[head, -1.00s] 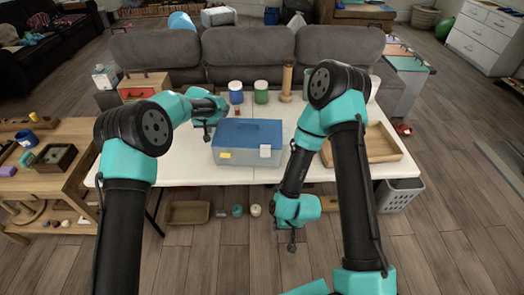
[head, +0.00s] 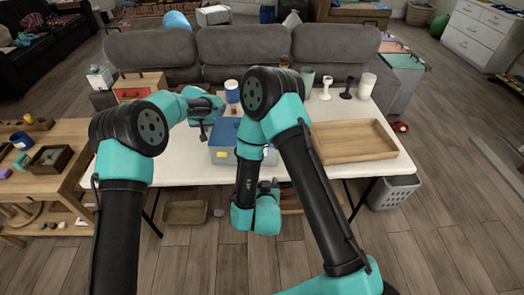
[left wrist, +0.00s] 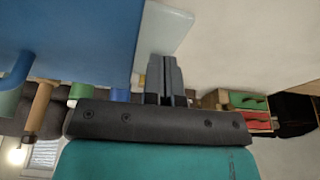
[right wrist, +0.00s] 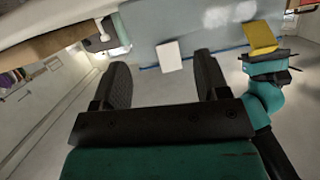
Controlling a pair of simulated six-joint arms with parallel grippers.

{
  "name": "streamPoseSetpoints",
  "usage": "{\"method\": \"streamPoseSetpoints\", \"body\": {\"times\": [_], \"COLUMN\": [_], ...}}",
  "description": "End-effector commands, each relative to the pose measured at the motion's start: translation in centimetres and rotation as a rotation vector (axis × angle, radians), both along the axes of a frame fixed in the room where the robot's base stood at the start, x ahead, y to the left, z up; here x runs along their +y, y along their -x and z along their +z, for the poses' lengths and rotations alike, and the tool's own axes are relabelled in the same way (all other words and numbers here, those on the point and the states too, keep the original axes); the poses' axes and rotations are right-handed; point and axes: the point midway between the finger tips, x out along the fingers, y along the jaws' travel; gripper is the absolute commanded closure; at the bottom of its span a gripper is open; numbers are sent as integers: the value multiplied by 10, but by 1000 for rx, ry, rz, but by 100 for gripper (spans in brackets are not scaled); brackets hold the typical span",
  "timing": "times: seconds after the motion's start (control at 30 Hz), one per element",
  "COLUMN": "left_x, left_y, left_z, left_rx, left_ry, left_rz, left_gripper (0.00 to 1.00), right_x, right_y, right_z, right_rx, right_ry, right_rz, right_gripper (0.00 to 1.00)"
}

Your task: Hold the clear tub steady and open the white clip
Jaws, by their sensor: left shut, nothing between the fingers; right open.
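The white clip (right wrist: 168,56) is on that wall, ahead of and between my right fingertips, not gripped. My right gripper (right wrist: 164,70) is open and empty, in front of the tub. My left gripper (left wrist: 166,75) is shut and empty at the tub's left side, its fingertips close to the tub wall (left wrist: 163,30); I cannot tell whether they touch.
A yellow clip (right wrist: 260,38) is on the same tub wall. A wooden tray (head: 352,142) lies on the table to the right. A blue-and-white jar (head: 232,90) stands behind the tub. A grey basket (head: 393,192) is on the floor. The table's front right is clear.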

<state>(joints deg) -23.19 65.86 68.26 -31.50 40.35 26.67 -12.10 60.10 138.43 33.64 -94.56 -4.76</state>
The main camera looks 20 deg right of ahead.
Motion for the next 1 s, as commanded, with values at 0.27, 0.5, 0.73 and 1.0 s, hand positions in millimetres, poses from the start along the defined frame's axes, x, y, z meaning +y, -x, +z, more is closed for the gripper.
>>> {"method": "streamPoseSetpoints", "body": {"times": [0.27,0.5,0.73,1.0], "left_x": [0,0,0,0], "left_y": [0,0,0,0], "left_z": [0,0,0,0], "left_rx": [1,1,1,1], "left_ry": [0,0,0,0], "left_rz": [0,0,0,0], "left_gripper": [100,100,100,100], "right_x": [12,15,15,9], "right_y": [4,6,6,-6], "right_z": [45,56,55,55], "right_rx": [-219,-267,-265,-265], "right_ry": [146,179,177,175], "right_rz": [-65,-80,-80,-84], "right_gripper": [32,32,32,32]}}
